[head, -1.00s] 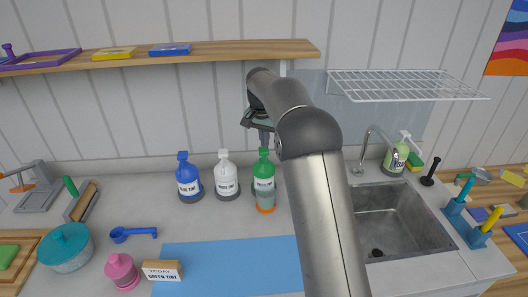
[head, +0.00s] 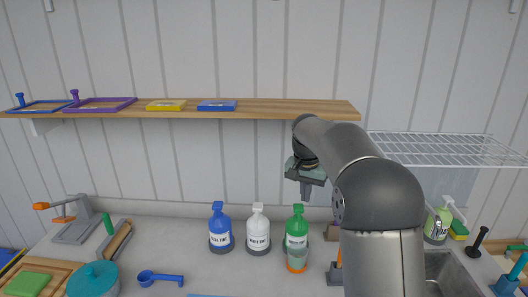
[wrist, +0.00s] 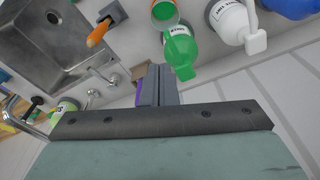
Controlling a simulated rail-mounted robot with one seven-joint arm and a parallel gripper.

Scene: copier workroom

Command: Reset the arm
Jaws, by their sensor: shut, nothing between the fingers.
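My gripper (head: 306,190) is in the air above the counter, pointing down, a little above and beside the green tint bottle (head: 297,229). In the wrist view my gripper (wrist: 158,82) has its two fingers together with nothing between them. The green tint bottle also shows in the wrist view (wrist: 181,52), apart from the fingers. A cup with an orange base (head: 297,262) stands in front of the green bottle. My arm covers part of the counter and sink at the right.
A white tint bottle (head: 258,232) and a blue tint bottle (head: 220,230) stand left of the green one. A wooden shelf (head: 285,109) runs along the wall, and a wire rack (head: 450,148) is at the right. The sink (wrist: 75,45) shows in the wrist view. Counter left of the bottles is partly free.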

